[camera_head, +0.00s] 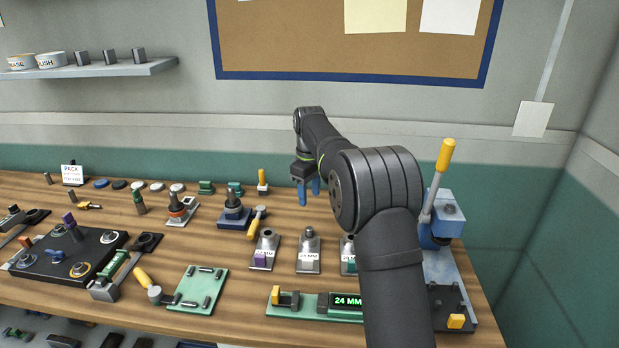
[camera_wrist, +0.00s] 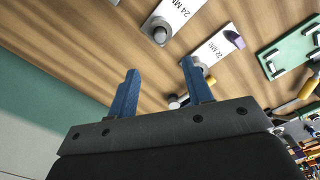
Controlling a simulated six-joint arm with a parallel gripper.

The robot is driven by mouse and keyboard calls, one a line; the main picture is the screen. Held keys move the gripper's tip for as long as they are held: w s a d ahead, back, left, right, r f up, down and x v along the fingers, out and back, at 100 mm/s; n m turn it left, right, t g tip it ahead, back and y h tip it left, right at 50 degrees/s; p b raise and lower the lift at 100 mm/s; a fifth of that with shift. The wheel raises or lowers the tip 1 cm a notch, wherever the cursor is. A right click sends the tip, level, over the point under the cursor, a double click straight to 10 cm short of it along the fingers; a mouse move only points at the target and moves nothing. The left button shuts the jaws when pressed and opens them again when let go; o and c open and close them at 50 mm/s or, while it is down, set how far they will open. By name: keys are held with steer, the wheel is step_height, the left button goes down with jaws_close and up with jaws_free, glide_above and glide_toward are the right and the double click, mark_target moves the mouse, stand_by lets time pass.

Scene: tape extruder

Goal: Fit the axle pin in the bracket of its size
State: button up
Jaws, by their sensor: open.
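My gripper (camera_head: 309,192) is open and empty, its blue fingers pointing down above the rear middle of the bench. In the wrist view, the two fingers (camera_wrist: 160,72) stand apart. Three grey bracket plates stand in a row in front of it. The left bracket (camera_head: 264,248) carries a purple piece and reads 22 MM in the wrist view (camera_wrist: 212,48). The middle bracket (camera_head: 309,252) has a taller grey post and reads 24 MM in the wrist view (camera_wrist: 178,17). The right bracket (camera_head: 347,255) has a green piece and is partly hidden by my arm. I cannot tell which part is the axle pin.
A green gauge (camera_head: 310,306) with a display reading 24 MM lies at the front, partly behind my arm. A blue press (camera_head: 442,220) with a yellow-tipped lever stands right. A black fixture (camera_head: 70,255) fills the left.

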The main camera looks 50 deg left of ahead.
step_height(320, 180, up, 5)
glide_above(309, 228)
stand_by(0.8)
step_height(309, 228, down, 17)
steer(key=shift+f, duration=0.15)
stand_by(0.3)
steer(key=shift+r, duration=0.2)
